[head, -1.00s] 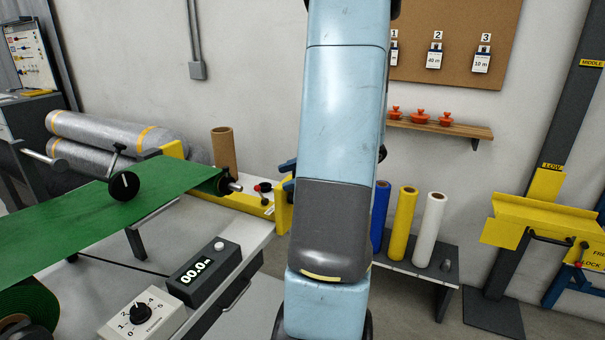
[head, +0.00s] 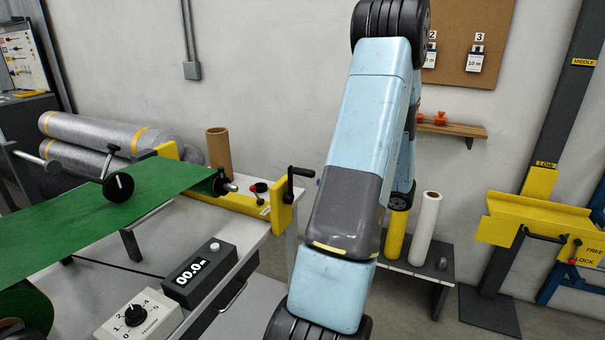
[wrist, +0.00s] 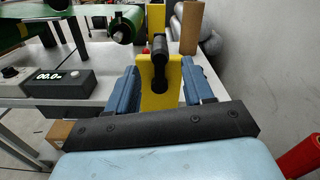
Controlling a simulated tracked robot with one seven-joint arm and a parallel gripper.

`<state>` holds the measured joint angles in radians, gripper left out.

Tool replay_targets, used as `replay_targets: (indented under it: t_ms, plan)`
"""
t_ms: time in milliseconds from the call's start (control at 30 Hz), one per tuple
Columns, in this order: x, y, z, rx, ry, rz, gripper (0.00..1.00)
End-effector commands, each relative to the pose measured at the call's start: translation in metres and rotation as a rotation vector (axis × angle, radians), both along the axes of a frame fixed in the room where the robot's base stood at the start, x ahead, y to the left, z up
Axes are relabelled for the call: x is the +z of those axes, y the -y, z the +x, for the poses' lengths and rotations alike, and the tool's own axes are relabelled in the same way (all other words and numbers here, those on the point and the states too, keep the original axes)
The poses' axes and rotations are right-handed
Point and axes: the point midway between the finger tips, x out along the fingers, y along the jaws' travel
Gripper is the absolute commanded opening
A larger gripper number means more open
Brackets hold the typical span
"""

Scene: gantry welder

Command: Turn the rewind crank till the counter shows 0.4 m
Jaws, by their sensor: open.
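The black rewind crank (head: 289,187) sits on the end of the yellow frame (head: 276,208), its grip at the top. In the wrist view the crank (wrist: 159,50) shows ahead, between the lines of my fingers. My gripper (wrist: 160,78) is open, its two blue fingers apart to either side of the crank and yellow plate. I cannot tell how far its tips are from the crank. In the head view my gripper is hidden behind my arm. The counter (head: 199,273) reads 00.0 m; it also shows in the wrist view (wrist: 60,78).
Green sheet (head: 100,215) runs over the bench to a roller by the yellow frame. A tension dial box (head: 140,315) stands near the counter. A brown tube (head: 219,150) stands behind. Yellow and white rolls (head: 426,228) stand on a low rack at the right.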

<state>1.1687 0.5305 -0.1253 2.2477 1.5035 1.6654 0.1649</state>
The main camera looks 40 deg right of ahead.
Motion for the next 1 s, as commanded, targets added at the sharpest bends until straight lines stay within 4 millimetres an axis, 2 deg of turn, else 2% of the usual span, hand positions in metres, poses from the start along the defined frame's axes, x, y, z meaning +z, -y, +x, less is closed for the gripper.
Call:
replay_targets:
  t_ms: [300,500,700,967,1000]
  plan:
    - [0.0,-0.022,0.052,0.003,0.0,-0.001,0.52]
    - [0.0,-0.032,0.074,0.003,-0.001,-0.002,0.52]
    - [0.0,-0.035,0.082,0.003,0.0,-0.001,0.52]
    - [0.0,-0.035,0.083,0.003,-0.001,-0.002,0.52]
    - [0.0,-0.035,0.083,0.003,-0.001,-0.002,0.48]
